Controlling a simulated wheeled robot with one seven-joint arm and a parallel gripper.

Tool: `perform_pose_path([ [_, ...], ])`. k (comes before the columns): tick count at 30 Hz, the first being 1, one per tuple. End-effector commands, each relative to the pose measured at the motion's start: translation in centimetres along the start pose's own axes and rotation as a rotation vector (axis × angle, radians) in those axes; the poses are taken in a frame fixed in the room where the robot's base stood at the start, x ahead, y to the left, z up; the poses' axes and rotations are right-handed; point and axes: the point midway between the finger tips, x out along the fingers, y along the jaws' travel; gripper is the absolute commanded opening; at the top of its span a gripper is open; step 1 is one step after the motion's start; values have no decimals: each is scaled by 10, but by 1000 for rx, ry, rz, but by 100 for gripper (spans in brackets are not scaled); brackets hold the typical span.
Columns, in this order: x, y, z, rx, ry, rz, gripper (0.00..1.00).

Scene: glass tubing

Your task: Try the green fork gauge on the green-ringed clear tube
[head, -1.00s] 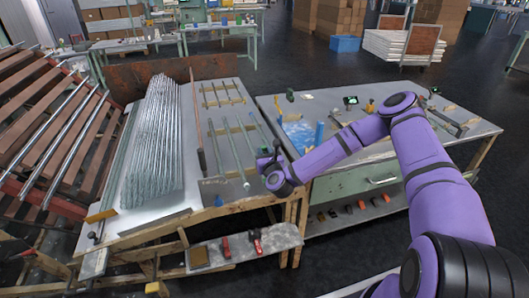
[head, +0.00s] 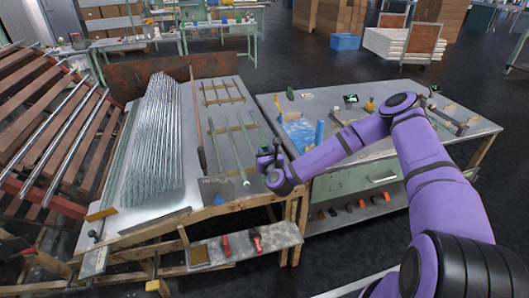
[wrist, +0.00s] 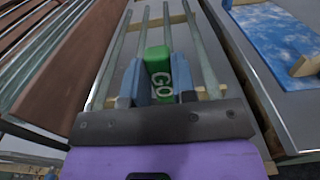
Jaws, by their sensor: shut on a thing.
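My gripper (wrist: 164,92) is shut on the green fork gauge (wrist: 158,62), whose face shows "GO" in white letters. In the wrist view the gauge sits between the two blue-grey fingers, in line with a pale glass tube (wrist: 166,22) that runs away beyond it. I cannot tell whether its fork is around the tube or apart from it. Several tubes lie side by side on wooden strips; they also show in the head view (head: 240,156). I cannot make out a green ring on any of them. In the head view my gripper (head: 265,159) is at the tubes' near right.
A large bundle of thin glass tubes (head: 157,140) lies on the left of the same bench. A second bench (head: 370,155) with tools and a blue patterned sheet (head: 298,132) stands at the right. A sloped rack (head: 50,125) is at the far left.

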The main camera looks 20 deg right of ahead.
Motion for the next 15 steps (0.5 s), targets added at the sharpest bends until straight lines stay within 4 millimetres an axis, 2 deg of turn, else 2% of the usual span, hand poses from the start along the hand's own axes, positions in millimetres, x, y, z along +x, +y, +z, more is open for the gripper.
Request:
perform_pose_path([
  [15, 0, 0, -5, 0, -1, 0, 0],
])
